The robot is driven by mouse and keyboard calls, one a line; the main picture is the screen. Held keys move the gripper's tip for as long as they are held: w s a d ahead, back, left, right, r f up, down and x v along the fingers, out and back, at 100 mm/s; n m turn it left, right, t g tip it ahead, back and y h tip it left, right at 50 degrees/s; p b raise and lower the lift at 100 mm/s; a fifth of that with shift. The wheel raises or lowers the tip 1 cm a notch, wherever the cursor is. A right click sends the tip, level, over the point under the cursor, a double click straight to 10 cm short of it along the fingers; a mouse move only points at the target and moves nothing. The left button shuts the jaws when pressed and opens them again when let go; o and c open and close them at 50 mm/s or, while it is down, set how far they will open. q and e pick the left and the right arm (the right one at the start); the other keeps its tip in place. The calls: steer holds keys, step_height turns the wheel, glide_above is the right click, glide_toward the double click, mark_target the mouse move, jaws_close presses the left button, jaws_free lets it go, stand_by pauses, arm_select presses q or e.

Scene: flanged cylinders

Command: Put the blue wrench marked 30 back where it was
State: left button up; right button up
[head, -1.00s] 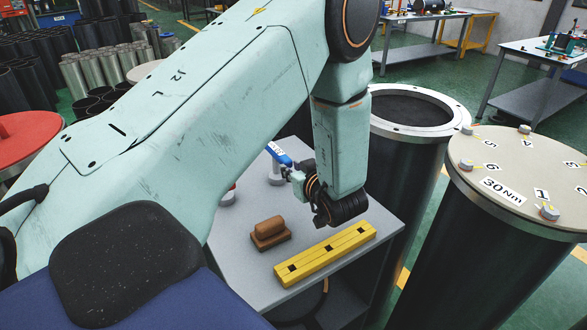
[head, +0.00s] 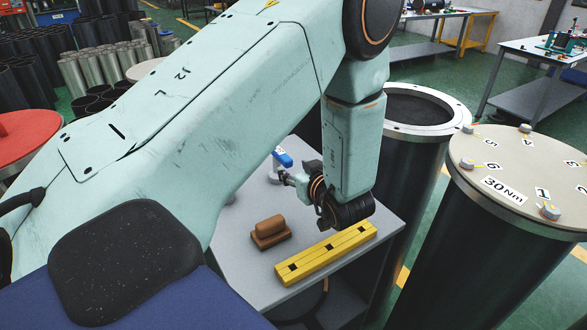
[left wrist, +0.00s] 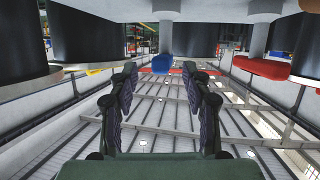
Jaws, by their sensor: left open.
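The blue wrench (head: 283,159) lies on a pale upright stand on the grey table, partly hidden behind my left arm in the head view. In the left wrist view, which is upside down, the blue wrench (left wrist: 162,63) shows end-on at a post, straight ahead between the fingers and beyond them. My left gripper (head: 285,179) is open beside the stand, on its near side. In the left wrist view the left gripper (left wrist: 162,95) has its fingers wide apart with nothing between them. A number on the wrench cannot be read. My right gripper is not in view.
A brown block (head: 269,233) and a yellow bar (head: 326,253) lie on the grey table (head: 240,270) near the gripper. A red piece (left wrist: 235,68) shows in the left wrist view. Large flanged cylinders, one open (head: 425,112) and one lidded (head: 515,160), stand to the right.

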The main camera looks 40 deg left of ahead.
arm_select(q)
steer(key=shift+v, duration=2.85)
steer(key=shift+d, duration=0.1)
steer(key=shift+f, duration=0.1)
